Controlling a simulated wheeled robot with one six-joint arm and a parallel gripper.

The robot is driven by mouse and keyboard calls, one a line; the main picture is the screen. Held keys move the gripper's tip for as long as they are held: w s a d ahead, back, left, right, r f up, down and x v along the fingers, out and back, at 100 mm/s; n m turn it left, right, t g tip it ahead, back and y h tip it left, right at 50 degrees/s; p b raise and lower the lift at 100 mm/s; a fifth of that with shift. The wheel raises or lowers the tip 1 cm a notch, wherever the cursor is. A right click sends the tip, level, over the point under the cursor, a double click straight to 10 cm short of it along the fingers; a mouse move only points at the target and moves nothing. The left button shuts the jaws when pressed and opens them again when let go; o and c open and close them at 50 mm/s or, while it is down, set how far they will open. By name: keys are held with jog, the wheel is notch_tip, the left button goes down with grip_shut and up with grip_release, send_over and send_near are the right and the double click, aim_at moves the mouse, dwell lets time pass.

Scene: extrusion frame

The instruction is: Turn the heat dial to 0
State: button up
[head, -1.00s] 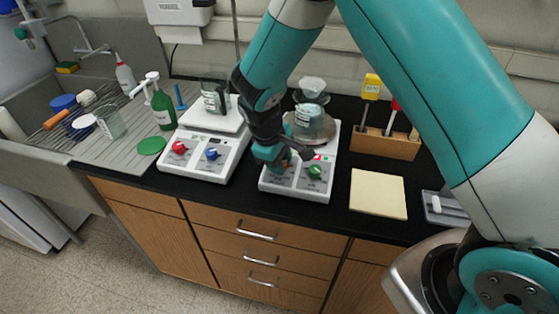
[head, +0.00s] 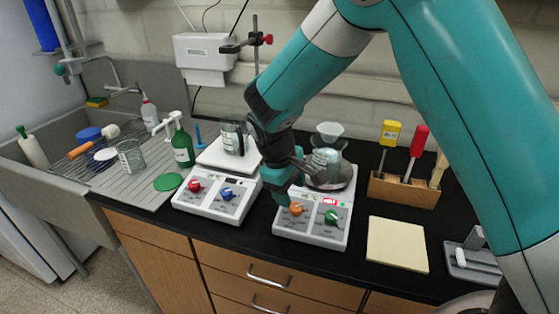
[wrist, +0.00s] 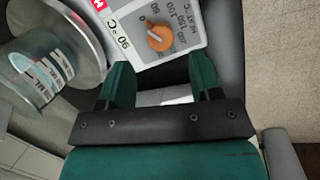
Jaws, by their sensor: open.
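The orange heat dial (head: 296,209) is on the front panel of the right hotplate (head: 312,236), left of a green dial (head: 331,216). In the wrist view the orange dial (wrist: 159,38) has a pale pointer line and a printed scale around it; a display beside it reads 90 °C. My gripper (head: 284,196) hangs just above and left of the orange dial in the head view. In the wrist view its two teal fingers (wrist: 161,68) are apart with nothing between them. The dial lies beyond the fingertips, not gripped.
A glass vessel (head: 327,160) stands on the right hotplate. A second device (head: 213,206) with red and blue dials stands to the left, bearing a beaker (head: 234,138). A tool block (head: 403,190) and a pale pad (head: 397,244) are to the right.

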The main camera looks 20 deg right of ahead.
jog(key=b+v, duration=0.1)
jog(key=v, duration=1)
jog(key=shift+r, duration=0.35)
jog(key=shift+w+a, duration=0.1)
